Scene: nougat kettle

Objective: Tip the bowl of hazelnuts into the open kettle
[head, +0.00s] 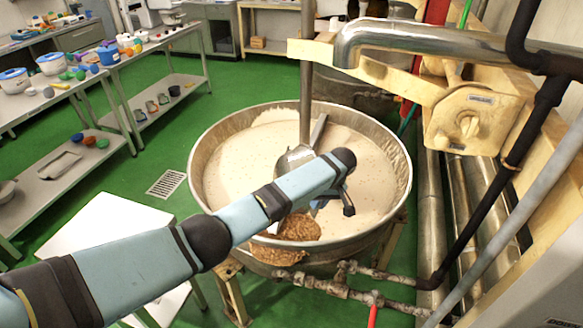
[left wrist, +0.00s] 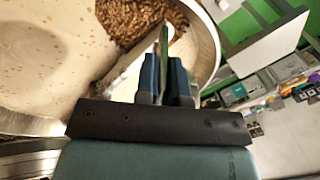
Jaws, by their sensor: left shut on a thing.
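The open kettle (head: 402,190) is a wide metal tub of pale nougat mass. A brown heap of hazelnuts (head: 300,227) shows inside its near rim, and in the left wrist view (left wrist: 140,18). A second brown patch (head: 275,255) shows below that rim, against the outer wall; I cannot tell whether it lies there or is falling. My left gripper (head: 335,203) is over the kettle, partly behind my arm. In the left wrist view (left wrist: 167,75) it is shut on a thin upright edge, likely the bowl's. The bowl's full shape is hidden.
A metal shaft (head: 306,80) with a grey paddle (head: 296,160) stands in the kettle. A beige frame and pipe (head: 440,45) overhang its far right. A white table (head: 105,230) is at the near left. Shelved benches (head: 150,45) stand far left; green floor lies between.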

